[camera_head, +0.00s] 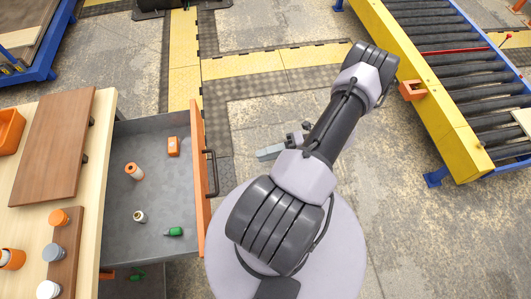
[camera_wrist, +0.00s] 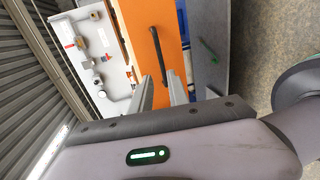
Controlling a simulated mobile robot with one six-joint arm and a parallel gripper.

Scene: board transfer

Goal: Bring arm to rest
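My arm rises from its round base in the head view and bends up to the right. My gripper (camera_head: 270,152) shows partly behind the arm, pointing left toward the open drawer. In the wrist view its two pale fingers (camera_wrist: 163,86) are apart with nothing held between them. The drawer's dark handle (camera_head: 212,172) is left of the fingertips and separated from them by a gap. In the wrist view the handle (camera_wrist: 159,52) lines up between the fingers, on an orange front panel (camera_wrist: 148,30).
The pulled-out grey drawer (camera_head: 140,190) holds a few small orange, green and pale items. A wooden bench (camera_head: 25,200) with a brown board (camera_head: 55,145) stands left. A roller conveyor with a yellow side (camera_head: 425,90) stands right. Floor between is mostly clear.

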